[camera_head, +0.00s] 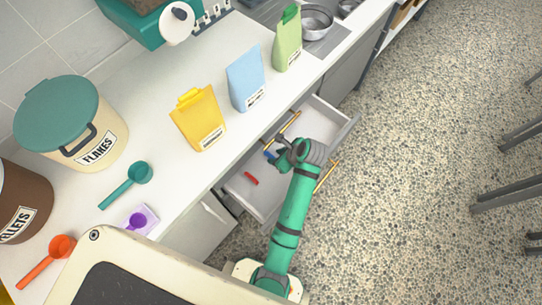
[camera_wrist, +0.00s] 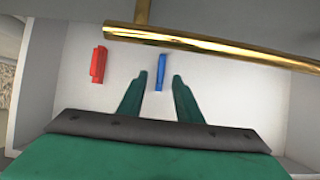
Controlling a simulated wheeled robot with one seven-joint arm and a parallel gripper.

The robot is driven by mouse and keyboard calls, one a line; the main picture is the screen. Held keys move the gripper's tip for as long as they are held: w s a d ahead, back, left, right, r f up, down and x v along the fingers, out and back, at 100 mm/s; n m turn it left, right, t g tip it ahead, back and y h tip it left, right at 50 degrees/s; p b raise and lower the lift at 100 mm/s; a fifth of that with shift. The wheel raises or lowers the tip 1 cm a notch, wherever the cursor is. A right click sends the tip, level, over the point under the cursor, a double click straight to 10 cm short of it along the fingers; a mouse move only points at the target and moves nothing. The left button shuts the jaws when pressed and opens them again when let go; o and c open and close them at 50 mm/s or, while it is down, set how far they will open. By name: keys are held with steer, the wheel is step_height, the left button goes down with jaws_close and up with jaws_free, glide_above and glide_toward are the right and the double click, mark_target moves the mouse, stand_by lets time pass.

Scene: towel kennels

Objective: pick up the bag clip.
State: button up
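Two clip-like pieces lie in the open drawer (camera_head: 343,133): a blue one (camera_wrist: 161,72) and a red one (camera_wrist: 98,64). The red one also shows in the head view (camera_head: 251,178), and the blue one (camera_head: 270,154) is partly covered there by my gripper. Which of them is the bag clip I cannot tell. My gripper (camera_wrist: 160,77) is open over the drawer, with a green finger on either side of the blue piece in the wrist view. Neither finger appears to touch it. The height of the fingertips over it is unclear.
A gold handle bar (camera_wrist: 210,44) crosses the wrist view just beyond the blue piece. The drawer's side wall (camera_wrist: 36,85) stands left of the red piece. On the counter are yellow (camera_head: 199,118), blue (camera_head: 246,78) and green (camera_head: 288,39) bags, a flakes tub (camera_head: 97,145) and scoops.

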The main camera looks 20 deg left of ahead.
mark_target(272, 156)
steer(key=shift+x, duration=1.9)
steer(key=shift+w, duration=0.1)
jaws_close()
steer(key=shift+r, duration=0.15)
